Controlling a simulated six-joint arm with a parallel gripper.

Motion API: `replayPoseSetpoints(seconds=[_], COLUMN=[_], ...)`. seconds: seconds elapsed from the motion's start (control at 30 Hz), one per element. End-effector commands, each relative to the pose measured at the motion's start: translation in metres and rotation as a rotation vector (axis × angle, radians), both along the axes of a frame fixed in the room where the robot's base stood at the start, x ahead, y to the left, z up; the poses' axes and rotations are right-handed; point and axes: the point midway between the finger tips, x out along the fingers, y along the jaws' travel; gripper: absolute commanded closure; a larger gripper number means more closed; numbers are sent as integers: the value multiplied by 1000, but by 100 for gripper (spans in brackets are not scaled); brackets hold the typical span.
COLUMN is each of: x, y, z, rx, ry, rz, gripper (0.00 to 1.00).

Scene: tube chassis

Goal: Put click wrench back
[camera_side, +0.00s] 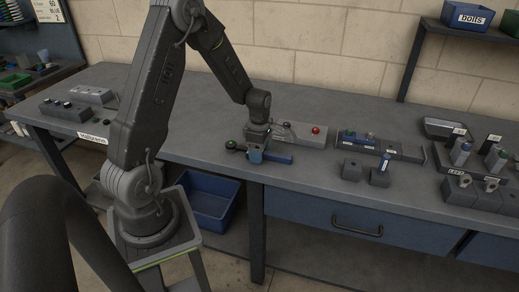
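My gripper (256,150) points down just above the bench, left of the middle of the picture. I cannot tell whether either is part of the click wrench. The fingers are small and dark, and I cannot tell whether they are shut on anything. No other thing can be clearly made out as the click wrench.
A grey box with a red button (316,130) stands behind my gripper. A tray with blue parts (358,139) and grey blocks (352,170) stand to the right, with several labelled holders (459,188) beyond. A blue bin (211,203) sits below the bench (205,120).

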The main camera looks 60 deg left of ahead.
Motion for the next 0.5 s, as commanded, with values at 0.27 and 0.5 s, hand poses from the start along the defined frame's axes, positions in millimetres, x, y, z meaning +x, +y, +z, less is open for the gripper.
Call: replayPoseSetpoints(seconds=[0.27, 0.5], x=[0, 0], y=[0, 0], z=[0, 7], rx=[-1, 1], ry=[1, -1], rz=[0, 0], gripper=[17, 17])
